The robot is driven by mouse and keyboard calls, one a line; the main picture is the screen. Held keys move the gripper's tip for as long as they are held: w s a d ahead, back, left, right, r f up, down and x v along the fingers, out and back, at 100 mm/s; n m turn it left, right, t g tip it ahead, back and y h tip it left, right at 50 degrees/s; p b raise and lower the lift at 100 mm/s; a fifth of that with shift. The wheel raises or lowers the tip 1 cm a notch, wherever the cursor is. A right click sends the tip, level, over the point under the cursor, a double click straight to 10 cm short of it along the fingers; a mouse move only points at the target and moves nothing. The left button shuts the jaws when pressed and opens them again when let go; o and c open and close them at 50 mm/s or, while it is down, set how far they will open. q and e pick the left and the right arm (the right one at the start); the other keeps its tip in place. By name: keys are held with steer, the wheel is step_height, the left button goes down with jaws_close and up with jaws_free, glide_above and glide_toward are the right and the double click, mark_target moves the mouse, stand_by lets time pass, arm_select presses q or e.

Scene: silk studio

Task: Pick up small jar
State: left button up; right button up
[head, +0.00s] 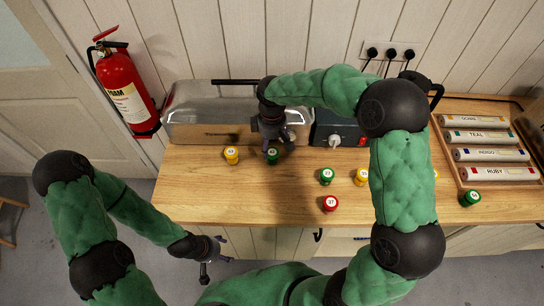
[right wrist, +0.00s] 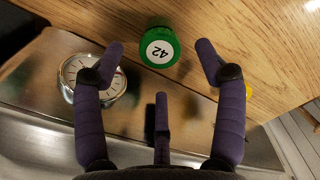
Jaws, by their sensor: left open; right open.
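Several small jars with numbered lids stand on the wooden worktop (head: 200,190). A green jar (head: 272,156) is right by the fingertips of my right gripper (head: 272,136). In the right wrist view this green jar (right wrist: 158,48) shows the number 42 on its lid, between and slightly beyond the open, empty fingers (right wrist: 161,52). I cannot tell how far it is below them. Others are a yellow jar (head: 231,155), a second green jar (head: 327,177), another yellow jar (head: 361,177) and a red jar (head: 331,204). My left gripper (head: 208,268) is open and empty in front of the worktop.
A metal steamer box (head: 195,117) with a round dial (right wrist: 95,78) stands behind the jar, close to my right gripper. A dark appliance (head: 340,128) is to its right. A rack of labelled rolls (head: 490,150) and a green jar (head: 470,198) are far right. The worktop's front left is clear.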

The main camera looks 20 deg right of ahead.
mark_target(272, 152)
step_height(272, 152, down, 5)
steer(key=shift+f+b, duration=0.15)
steer(key=shift+b, duration=0.35)
steer(key=c, duration=1.3)
